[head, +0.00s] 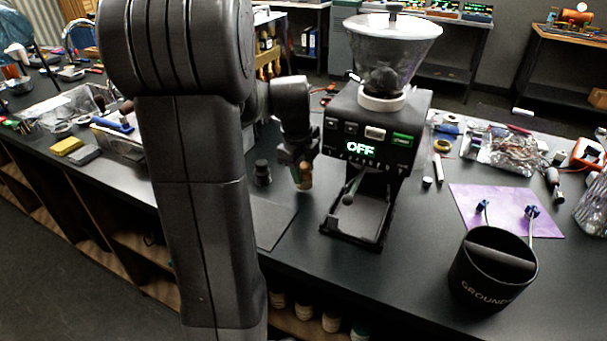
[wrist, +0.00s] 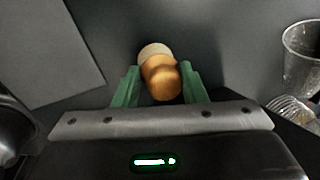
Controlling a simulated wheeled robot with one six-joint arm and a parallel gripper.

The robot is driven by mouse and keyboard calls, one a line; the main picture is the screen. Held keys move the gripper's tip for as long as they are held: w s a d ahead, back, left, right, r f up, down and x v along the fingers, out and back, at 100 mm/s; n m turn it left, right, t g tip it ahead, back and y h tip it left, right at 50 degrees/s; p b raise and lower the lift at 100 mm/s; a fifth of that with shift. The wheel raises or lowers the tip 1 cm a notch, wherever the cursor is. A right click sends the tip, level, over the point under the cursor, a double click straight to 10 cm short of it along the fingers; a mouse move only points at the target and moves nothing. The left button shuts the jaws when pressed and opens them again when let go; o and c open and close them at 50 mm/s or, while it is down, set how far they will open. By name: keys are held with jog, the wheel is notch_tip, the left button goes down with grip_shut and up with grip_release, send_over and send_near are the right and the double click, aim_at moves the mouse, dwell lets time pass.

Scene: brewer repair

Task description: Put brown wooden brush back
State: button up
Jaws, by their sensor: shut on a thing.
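The brown wooden brush (wrist: 161,78) shows in the wrist view as a rounded orange-brown handle with a paler part beyond it. The green fingers of my gripper (wrist: 158,88) are shut on it, one on each side. In the head view my gripper (head: 302,165) points down just left of the grinder, and the brush (head: 304,180) hangs below it, close to the table top. Whether its lower end touches the table I cannot tell. The grinder (head: 375,130), with a clear hopper and a green OFF display, stands right beside the gripper.
A dark mat (head: 268,222) lies left of the brush, and a small black cylinder (head: 262,173) stands near it. A black GROUNDS bin (head: 490,272) and a purple mat (head: 508,207) are at the right. In the wrist view a clear glass (wrist: 302,55) stands at the right.

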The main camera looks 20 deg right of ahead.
jog(key=shift+f, duration=0.9)
jog(key=shift+f, duration=0.2)
jog(key=o, duration=0.9)
jog(key=shift+o, duration=0.2)
notch_tip(320, 180, up, 12)
jog(key=s+a, duration=0.1)
jog(key=a, duration=0.1)
jog(key=shift+s+d, duration=0.1)
